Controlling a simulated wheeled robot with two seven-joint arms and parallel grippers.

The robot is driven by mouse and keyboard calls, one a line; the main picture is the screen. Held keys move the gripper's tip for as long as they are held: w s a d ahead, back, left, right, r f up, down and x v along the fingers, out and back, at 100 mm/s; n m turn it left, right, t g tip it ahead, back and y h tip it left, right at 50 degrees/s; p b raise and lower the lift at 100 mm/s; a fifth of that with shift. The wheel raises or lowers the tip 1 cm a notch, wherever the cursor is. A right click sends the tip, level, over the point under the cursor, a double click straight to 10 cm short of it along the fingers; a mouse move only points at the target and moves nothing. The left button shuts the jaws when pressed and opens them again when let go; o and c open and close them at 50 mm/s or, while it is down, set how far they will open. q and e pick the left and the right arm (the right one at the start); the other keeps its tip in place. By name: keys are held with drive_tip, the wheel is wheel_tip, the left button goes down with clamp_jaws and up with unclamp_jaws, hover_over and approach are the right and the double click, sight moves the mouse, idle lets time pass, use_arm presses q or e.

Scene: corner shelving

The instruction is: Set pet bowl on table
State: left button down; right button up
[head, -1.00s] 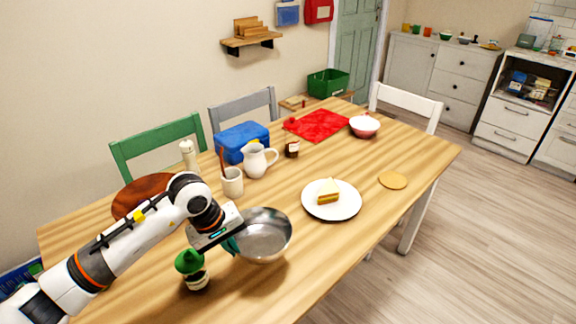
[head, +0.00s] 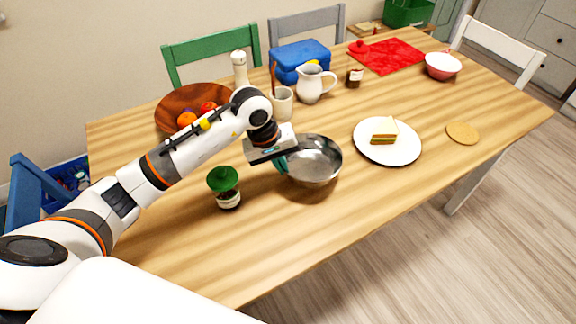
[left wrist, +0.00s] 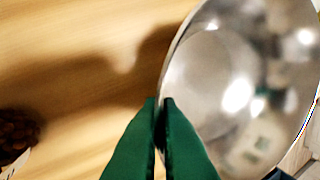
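The pet bowl is a shiny metal bowl (head: 318,158) over the front middle of the wooden table (head: 300,225), left of a plate. It looks upright. My left gripper (head: 283,164) is at the bowl's left side, with its green fingers closed on the rim. In the left wrist view the fingers (left wrist: 162,103) meet at the edge of the bowl (left wrist: 210,75). A shadow lies on the wood beside it. I cannot tell whether the bowl's base touches the table. My right gripper is not in view.
The plate (head: 404,151) with a cake slice is to the right. A mug (head: 282,104), pitcher (head: 311,85) and wooden fruit bowl (head: 172,106) stand behind. The table's front part is clear.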

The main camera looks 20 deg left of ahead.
use_arm(q)
wheel_tip(320, 180, down, 4)
drive_tip(key=shift+d+r, duration=0.1)
drive_tip(key=shift+r, duration=0.05)
drive_tip(key=shift+f, duration=0.2)
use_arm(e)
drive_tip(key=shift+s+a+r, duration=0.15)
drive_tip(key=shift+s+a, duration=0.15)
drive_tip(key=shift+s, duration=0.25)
use_arm(q)
drive_tip(key=c, duration=2.1)
unclamp_jaws()
drive_tip(key=shift+f, duration=0.15)
drive_tip(key=o, duration=0.5)
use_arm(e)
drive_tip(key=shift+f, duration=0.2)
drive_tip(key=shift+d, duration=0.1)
